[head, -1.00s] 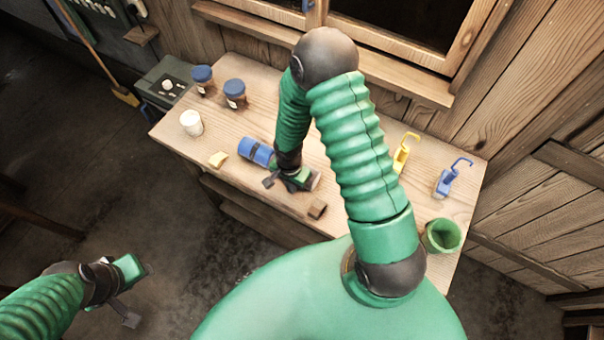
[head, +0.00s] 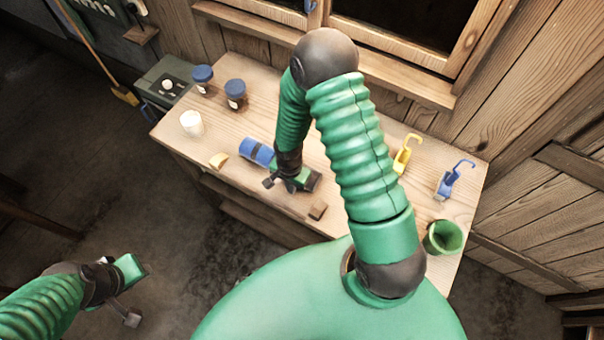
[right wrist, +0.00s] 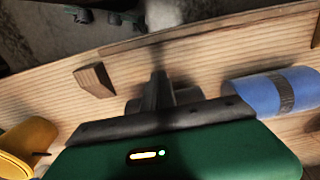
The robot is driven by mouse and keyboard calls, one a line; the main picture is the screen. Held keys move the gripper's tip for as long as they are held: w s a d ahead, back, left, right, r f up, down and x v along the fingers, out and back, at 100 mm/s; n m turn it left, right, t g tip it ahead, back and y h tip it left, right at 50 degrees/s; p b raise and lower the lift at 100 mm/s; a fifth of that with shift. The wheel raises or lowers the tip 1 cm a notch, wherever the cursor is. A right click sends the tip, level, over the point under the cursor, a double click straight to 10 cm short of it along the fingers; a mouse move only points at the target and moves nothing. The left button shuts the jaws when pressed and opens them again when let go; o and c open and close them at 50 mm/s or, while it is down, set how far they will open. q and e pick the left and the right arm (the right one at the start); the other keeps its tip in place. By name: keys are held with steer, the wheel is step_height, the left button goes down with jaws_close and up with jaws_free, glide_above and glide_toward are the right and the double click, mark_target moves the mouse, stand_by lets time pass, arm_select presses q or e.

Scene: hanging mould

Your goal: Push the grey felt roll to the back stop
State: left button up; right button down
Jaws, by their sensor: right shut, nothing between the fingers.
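No plainly grey roll shows; a blue roll with a dark grey band (head: 257,152) lies on the bench, and it also shows at the right of the right wrist view (right wrist: 275,92). My right gripper (head: 280,186) is shut and empty, low over the bench just right of the blue roll; its dark fingers show in the right wrist view (right wrist: 158,88). Part of the bench behind it is hidden by my arm. I cannot make out the back stop. My left gripper (head: 132,292) is off the bench at the lower left; its opening is unclear.
On the wooden bench (head: 400,210) stand a white cup (head: 191,123), two blue-lidded jars (head: 235,94), a yellow wedge (head: 218,160), a brown block (head: 318,210), a yellow hooked piece (head: 404,155), a blue hooked piece (head: 450,180) and a green pot (head: 443,237).

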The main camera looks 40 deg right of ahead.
steer(key=shift+s, duration=0.1)
stand_by(0.4)
